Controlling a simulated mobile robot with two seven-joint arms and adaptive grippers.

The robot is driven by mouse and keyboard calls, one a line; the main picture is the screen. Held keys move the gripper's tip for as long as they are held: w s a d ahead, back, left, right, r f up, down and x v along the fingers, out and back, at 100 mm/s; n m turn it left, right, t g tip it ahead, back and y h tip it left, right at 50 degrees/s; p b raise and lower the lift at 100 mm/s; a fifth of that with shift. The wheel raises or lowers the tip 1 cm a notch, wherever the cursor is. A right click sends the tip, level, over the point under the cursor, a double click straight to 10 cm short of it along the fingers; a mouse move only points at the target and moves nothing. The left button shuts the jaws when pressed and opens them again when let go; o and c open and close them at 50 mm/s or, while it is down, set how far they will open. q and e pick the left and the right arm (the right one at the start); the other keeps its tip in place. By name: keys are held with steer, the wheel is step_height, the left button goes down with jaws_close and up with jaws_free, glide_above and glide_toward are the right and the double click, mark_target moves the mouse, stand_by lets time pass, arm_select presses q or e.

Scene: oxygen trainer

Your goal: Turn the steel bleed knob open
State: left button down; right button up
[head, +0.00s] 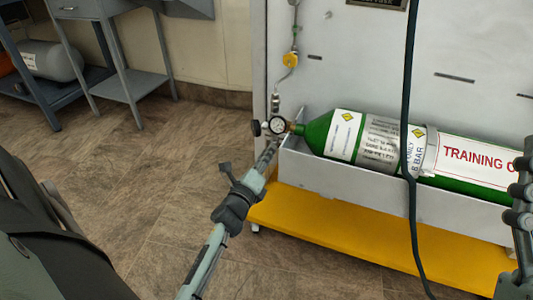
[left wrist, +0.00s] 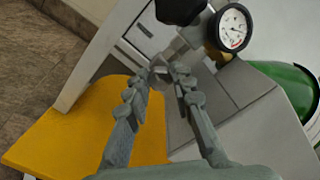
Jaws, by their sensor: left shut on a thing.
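The green oxygen cylinder (head: 318,131) lies on its side in a grey trough, its valve end to the left. At that end are a round pressure gauge (head: 277,124) and a black knob (head: 256,128). In the left wrist view the gauge (left wrist: 233,28), the black knob (left wrist: 181,9) and the steel valve body (left wrist: 196,40) show. My left gripper (head: 270,153) reaches up from below the valve. Its fingertips (left wrist: 169,72) close on the small steel bleed knob (left wrist: 160,61), which they mostly hide. Part of my right gripper shows at the head view's right edge; its fingertips are unclear.
A yellow step (head: 350,231) runs below the trough (head: 345,187). A dark hose (head: 408,110) hangs in front of the cylinder. A steel line with a yellow fitting (head: 290,60) rises on the panel. A grey cart (head: 125,84) stands at the back left.

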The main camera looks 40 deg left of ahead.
steer(key=w+d+f+g+h+p, duration=0.25)
steer(key=f+g, duration=0.35)
steer(key=f, duration=0.4)
steer(key=w+d+f+g+h+p, duration=0.2)
steer(key=f+g+h+p, duration=0.15)
steer(key=f+g, duration=0.45)
arm_select(q)
steer(key=shift+w+r+n+p, duration=0.1)
steer(key=shift+n+p, duration=0.7)
steer(key=shift+n, duration=4.7)
steer(key=shift+w+r+n+p, duration=0.1)
steer(key=shift+n+p, duration=0.65)
steer(key=shift+n, duration=4.75)
arm_select(e)
steer(key=s+d+f+m+g+h, duration=0.1)
steer(key=s+d+f+g+h, duration=0.2)
steer(key=s+d+f+g, duration=0.3)
steer(key=shift+s+d+f+h, duration=0.3)
steer(key=shift+s+d+f, duration=1.8)
steer(key=shift+f, duration=0.5)
